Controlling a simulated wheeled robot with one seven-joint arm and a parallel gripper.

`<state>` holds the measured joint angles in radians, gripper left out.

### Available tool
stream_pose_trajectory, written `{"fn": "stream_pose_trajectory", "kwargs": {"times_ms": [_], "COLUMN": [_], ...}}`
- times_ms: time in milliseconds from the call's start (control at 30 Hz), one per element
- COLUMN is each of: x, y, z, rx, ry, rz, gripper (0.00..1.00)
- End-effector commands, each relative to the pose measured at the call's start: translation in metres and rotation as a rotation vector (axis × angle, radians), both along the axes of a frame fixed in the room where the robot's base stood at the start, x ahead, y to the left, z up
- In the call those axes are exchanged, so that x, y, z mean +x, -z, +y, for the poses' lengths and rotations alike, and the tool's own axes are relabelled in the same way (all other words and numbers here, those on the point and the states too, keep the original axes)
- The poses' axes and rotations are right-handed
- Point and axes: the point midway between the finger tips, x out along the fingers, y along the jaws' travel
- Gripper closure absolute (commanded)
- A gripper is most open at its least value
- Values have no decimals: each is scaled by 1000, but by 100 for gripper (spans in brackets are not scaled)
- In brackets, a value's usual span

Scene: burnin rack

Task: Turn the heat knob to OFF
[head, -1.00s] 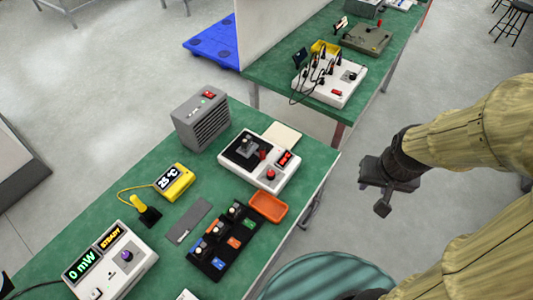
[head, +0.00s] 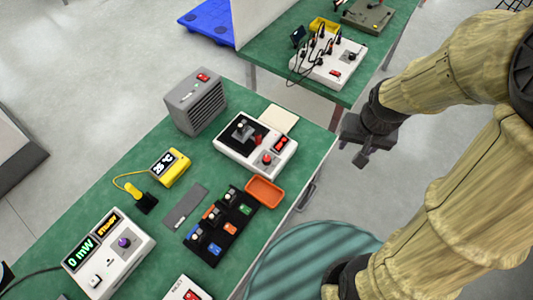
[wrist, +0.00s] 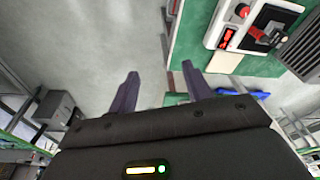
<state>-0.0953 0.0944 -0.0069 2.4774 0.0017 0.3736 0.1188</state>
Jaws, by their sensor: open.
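The white box (head: 224,148) with a black plate, a red display and a red-capped knob (head: 267,159) stands near the right end of the green bench. I cannot read any label, so I cannot tell if this is the heat knob or where it points. My gripper (head: 358,153) is open and empty, off the bench's right edge, to the right of the box and apart from it. In the wrist view my two dark fingers (wrist: 160,87) are spread over floor, and the box (wrist: 218,24) shows at upper right with its knob (wrist: 242,11).
A grey vented unit (head: 196,103), an orange tray (head: 264,191), a black module holder (head: 219,230), a yellow temperature meter (head: 169,167) and a white meter with a purple knob (head: 124,242) crowd the bench. A second green bench (head: 265,65) stands behind. Floor between is clear.

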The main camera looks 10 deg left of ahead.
Motion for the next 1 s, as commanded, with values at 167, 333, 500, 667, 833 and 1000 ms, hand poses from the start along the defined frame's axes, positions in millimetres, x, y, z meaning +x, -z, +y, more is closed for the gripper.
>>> {"fn": "stream_pose_trajectory", "kwargs": {"times_ms": [167, 333, 500, 667, 833, 1000], "x": [37, 57, 58, 52, 52, 52], "y": [-4, 8, 29, 43, 47, 47], "z": [61, 133, 202, 235, 239, 238], "rx": [18, 8, -23, -44, -45, -45], "ry": [46, 107, 169, 203, 212, 213], "rz": [76, 141, 187, 202, 204, 204], "gripper": [50, 50, 50, 50, 50, 50]}}
